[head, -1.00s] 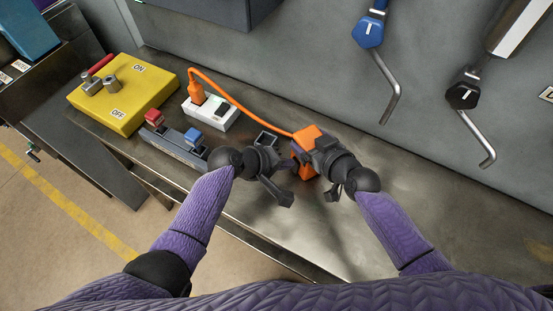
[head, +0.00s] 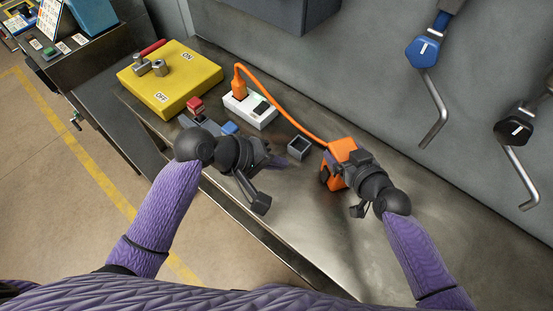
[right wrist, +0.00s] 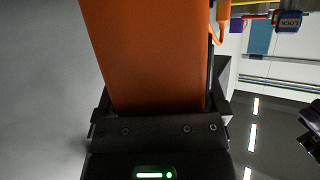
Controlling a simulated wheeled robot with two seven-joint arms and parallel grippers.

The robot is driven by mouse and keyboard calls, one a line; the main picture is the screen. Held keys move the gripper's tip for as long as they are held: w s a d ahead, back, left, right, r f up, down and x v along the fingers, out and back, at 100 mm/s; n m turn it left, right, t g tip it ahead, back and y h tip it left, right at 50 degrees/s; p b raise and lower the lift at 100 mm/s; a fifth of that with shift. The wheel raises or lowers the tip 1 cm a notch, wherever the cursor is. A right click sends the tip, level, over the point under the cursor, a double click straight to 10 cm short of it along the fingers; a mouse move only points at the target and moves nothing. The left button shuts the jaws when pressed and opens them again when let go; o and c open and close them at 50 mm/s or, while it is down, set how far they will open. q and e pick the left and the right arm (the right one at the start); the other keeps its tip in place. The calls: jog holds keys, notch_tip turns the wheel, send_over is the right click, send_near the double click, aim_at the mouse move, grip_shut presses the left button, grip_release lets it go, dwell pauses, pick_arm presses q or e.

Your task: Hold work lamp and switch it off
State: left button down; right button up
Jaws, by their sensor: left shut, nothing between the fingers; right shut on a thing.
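The work lamp (head: 338,156) is an orange block on the metal bench, with an orange cable. My right gripper (head: 346,170) is shut on it from the right. In the right wrist view the lamp's orange body (right wrist: 145,50) fills the space between the fingers. Its switch and light face cannot be made out. My left gripper (head: 274,162) is shut and empty, left of the lamp and apart from it, over the bench's front part.
The orange cable (head: 283,107) runs to a white power strip (head: 250,108). A yellow ON/OFF box (head: 172,80) stands at the back left. A small dark open box (head: 300,147) sits between the grippers. Red (head: 195,106) and blue (head: 230,128) blocks lie partly behind my left arm.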

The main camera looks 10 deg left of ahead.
jog(key=o, duration=1.2)
